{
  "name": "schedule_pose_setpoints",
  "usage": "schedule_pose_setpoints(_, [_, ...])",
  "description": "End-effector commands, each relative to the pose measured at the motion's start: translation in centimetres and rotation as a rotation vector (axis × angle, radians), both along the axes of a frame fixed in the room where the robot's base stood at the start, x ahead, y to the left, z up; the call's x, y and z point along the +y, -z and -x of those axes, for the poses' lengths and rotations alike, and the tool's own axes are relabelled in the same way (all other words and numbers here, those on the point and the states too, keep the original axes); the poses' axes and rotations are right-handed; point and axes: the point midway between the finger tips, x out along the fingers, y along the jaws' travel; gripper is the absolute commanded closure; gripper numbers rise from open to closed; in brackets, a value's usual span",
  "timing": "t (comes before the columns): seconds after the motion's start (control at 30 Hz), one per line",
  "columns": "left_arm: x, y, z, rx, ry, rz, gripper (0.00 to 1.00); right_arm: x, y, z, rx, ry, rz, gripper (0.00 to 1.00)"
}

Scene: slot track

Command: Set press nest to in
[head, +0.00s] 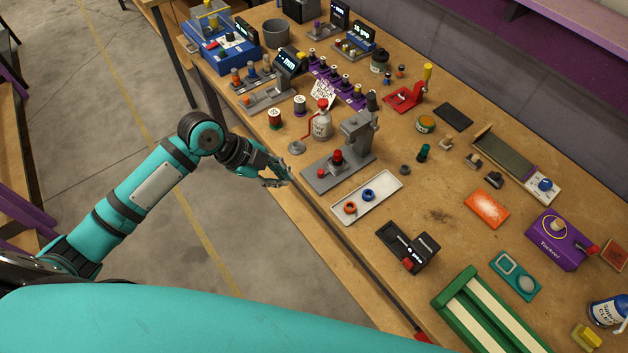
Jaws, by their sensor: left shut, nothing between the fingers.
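A grey press (357,138) stands on the workbench near its front edge, with a block-like head on a column and a dark handle at the top. Its flat base plate (322,178) reaches toward the front edge. A red piece (337,157) sits on the base in front of the column; I take this to be the nest area, but its exact position is too small to tell. My left gripper (285,178) is shut and empty at the bench's front edge, just left of the base and apart from it. My right gripper is not in view.
A white tray (378,205) with an orange and a blue ring lies right of the press. A black device (392,237) is nearer the front. Open floor lies left of the bench.

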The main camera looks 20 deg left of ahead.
Motion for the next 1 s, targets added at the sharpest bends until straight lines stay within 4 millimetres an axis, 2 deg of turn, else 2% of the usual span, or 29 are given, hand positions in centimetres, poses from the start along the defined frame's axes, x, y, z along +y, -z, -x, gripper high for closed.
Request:
schedule_pose_setpoints(0.2, [0.4,-0.2,0.6,-0.106,0.111,-0.021,1.00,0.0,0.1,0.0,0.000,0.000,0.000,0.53])
schedule_pose_setpoints(0.37, [-0.7,1.1,0.0,-0.105,0.112,-0.019,1.00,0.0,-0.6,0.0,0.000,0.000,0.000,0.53])
schedule_pose_setpoints(0.73, [-4.9,7.4,-2.2,-0.102,0.111,-0.020,1.00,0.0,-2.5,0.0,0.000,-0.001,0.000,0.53])
schedule_pose_setpoints(0.8, [-5.3,7.1,-3.5,-0.108,0.110,-0.021,1.00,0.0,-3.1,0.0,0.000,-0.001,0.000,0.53])
schedule_pose_setpoints(1.0, [-6.1,7.4,-5.4,-0.106,0.111,-0.023,1.00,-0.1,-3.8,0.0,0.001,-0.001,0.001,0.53])
